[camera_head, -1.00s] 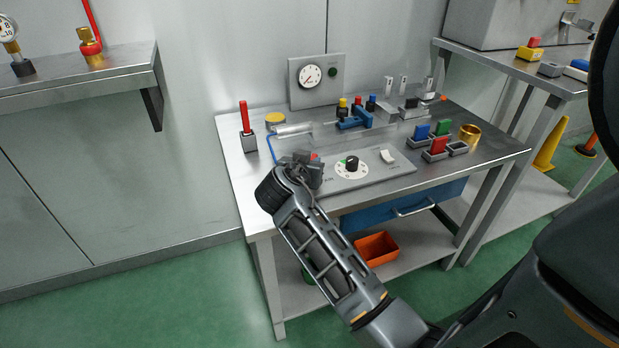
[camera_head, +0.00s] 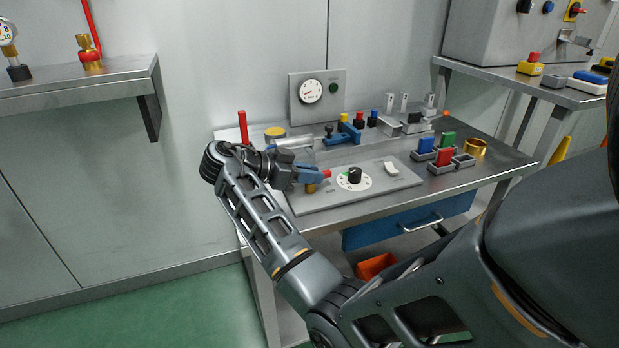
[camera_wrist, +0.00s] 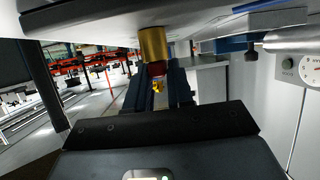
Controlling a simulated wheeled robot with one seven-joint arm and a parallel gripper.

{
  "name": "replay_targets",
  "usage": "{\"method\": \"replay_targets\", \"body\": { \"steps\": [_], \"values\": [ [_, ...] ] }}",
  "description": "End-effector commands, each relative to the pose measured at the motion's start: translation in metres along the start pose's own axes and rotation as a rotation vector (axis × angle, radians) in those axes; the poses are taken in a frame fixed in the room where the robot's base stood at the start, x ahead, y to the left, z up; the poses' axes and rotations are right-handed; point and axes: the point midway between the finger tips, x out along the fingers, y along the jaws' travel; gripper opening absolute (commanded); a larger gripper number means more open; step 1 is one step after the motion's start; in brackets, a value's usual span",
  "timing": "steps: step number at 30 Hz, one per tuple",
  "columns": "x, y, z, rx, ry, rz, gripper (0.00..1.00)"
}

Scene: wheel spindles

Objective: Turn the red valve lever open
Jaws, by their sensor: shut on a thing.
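The red valve lever (camera_head: 327,174) shows as a small red end beyond the blue fingers of my gripper (camera_head: 314,174), above a brass body (camera_head: 312,188) at the left of the grey panel. In the wrist view, the red lever (camera_wrist: 156,69) lies between the two dark blue fingers of my gripper (camera_wrist: 157,76), against the brass body (camera_wrist: 153,44). My gripper is shut on the lever and hides most of it. The lever's full angle cannot be told.
The panel (camera_head: 300,204) carries a black knob (camera_head: 354,175) and a white switch (camera_head: 391,168). Behind stand a gauge (camera_head: 311,91) and a blue clamp-like part (camera_head: 345,134). An upright red rod (camera_head: 243,127) is behind my wrist. Coloured blocks (camera_head: 444,157) sit to the right.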

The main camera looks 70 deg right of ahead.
Motion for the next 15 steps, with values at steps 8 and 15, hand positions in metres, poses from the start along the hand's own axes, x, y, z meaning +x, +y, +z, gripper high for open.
{"method": "replay_targets", "body": {
  "steps": [8,15],
  "values": [
    [0.0007,-0.0002,0.0010,0.030,0.000,0.077,0.00],
    [0.0013,0.0000,0.0006,0.036,0.000,0.092,0.00]
  ]
}}
